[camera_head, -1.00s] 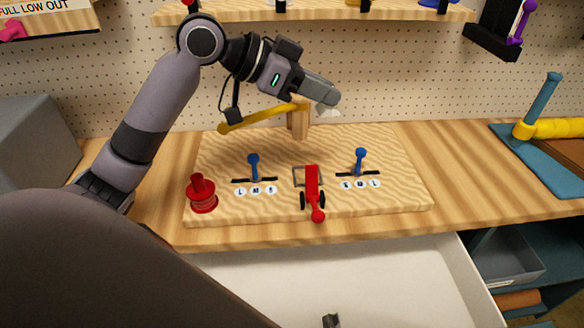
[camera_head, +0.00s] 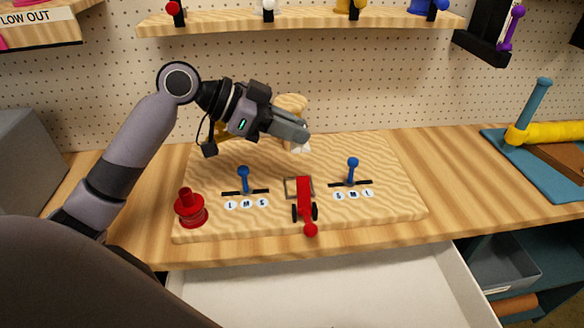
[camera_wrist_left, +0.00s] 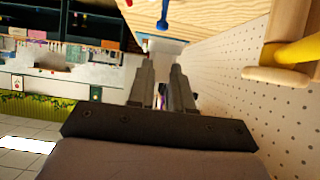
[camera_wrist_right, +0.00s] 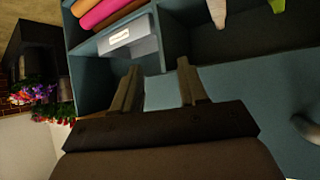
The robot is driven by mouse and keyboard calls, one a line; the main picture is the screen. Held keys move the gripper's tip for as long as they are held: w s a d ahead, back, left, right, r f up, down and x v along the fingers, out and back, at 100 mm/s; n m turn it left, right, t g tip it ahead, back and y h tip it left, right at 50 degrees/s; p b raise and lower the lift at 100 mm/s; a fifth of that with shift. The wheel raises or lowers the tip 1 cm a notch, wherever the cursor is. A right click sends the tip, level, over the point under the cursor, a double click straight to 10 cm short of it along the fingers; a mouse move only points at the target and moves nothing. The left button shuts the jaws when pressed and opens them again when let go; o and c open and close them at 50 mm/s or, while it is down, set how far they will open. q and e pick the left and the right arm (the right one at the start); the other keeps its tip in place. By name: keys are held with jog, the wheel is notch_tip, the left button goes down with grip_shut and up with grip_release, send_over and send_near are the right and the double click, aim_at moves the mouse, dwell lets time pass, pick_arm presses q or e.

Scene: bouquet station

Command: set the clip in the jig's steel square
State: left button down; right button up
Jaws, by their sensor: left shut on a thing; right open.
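My left gripper (camera_head: 304,136) is shut on a small whitish piece, the clip (camera_head: 300,147), and holds it above the rear middle of the wooden jig board (camera_head: 400,195). In the left wrist view the pale clip (camera_wrist_left: 163,45) shows beyond the fingertips (camera_wrist_left: 163,78); its shape is hard to tell. The jig's steel square (camera_head: 290,187) is a thin grey outline at the board's middle, nearer the front than the clip. A red toggle clamp (camera_head: 305,203) lies over its right part. My right gripper (camera_wrist_right: 160,84) is open and empty, seen only in the right wrist view.
Two blue levers (camera_head: 243,178) (camera_head: 352,168) stand in slots either side of the square. A red knob (camera_head: 190,208) stands at the board's left front. A wooden post (camera_head: 291,104) rises behind my left gripper. A white drawer (camera_head: 330,290) is open below the table.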

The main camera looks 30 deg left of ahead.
pick_arm(q)
notch_tip(320, 180, down, 9)
dwell(0.4)
